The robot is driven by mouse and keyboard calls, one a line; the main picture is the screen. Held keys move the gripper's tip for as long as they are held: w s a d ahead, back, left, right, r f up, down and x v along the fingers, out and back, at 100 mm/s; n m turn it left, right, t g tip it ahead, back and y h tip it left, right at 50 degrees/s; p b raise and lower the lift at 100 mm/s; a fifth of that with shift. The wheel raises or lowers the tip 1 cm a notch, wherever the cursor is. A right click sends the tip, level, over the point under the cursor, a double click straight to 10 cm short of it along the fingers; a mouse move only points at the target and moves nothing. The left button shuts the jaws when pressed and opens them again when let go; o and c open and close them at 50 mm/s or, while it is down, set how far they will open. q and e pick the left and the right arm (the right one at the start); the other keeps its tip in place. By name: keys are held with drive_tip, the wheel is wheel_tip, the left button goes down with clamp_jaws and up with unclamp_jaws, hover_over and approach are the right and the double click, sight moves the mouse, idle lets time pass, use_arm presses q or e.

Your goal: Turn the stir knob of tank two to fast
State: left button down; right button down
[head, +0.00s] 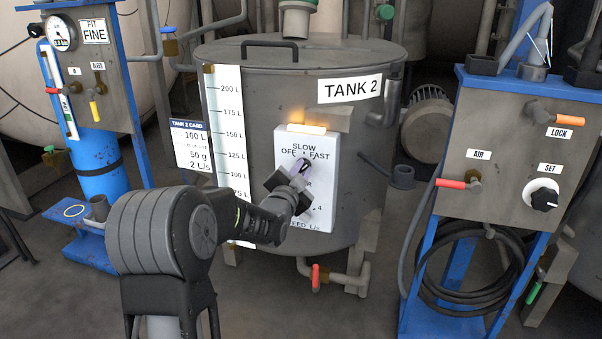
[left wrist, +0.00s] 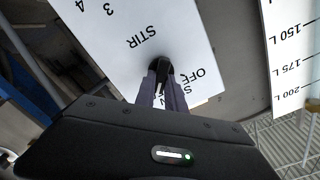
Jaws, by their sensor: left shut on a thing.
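Tank two (head: 290,100) is a grey drum labelled TANK 2. A white control panel (head: 322,190) on its front is marked SLOW, OFF and FAST, with a glowing orange-white lamp on top. The black stir knob (head: 304,165) is on the panel below these words, partly hidden by my gripper. In the left wrist view the dark knob (left wrist: 160,66) sits between my fingers, beside the word STIR on the panel (left wrist: 130,30). My left gripper (head: 299,172) is shut on the knob; it also shows in the left wrist view (left wrist: 161,85). I cannot tell exactly where the knob points.
A blue-framed panel (head: 505,150) with AIR, LOCK and SET controls stands at the right. A gauge stand with a blue cylinder (head: 95,160) stands at the left. A red-handled valve (head: 316,277) and pipe are below the tank.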

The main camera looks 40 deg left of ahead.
use_arm(q)
drive_tip(key=shift+f+m, duration=0.1)
drive_tip(key=shift+m, duration=0.7)
drive_tip(key=c, duration=1.4)
unclamp_jaws()
drive_tip(key=p+v, duration=0.1)
drive_tip(key=v, duration=0.6)
drive_tip(key=shift+s+d, duration=0.15)
drive_tip(key=shift+s, duration=0.25)
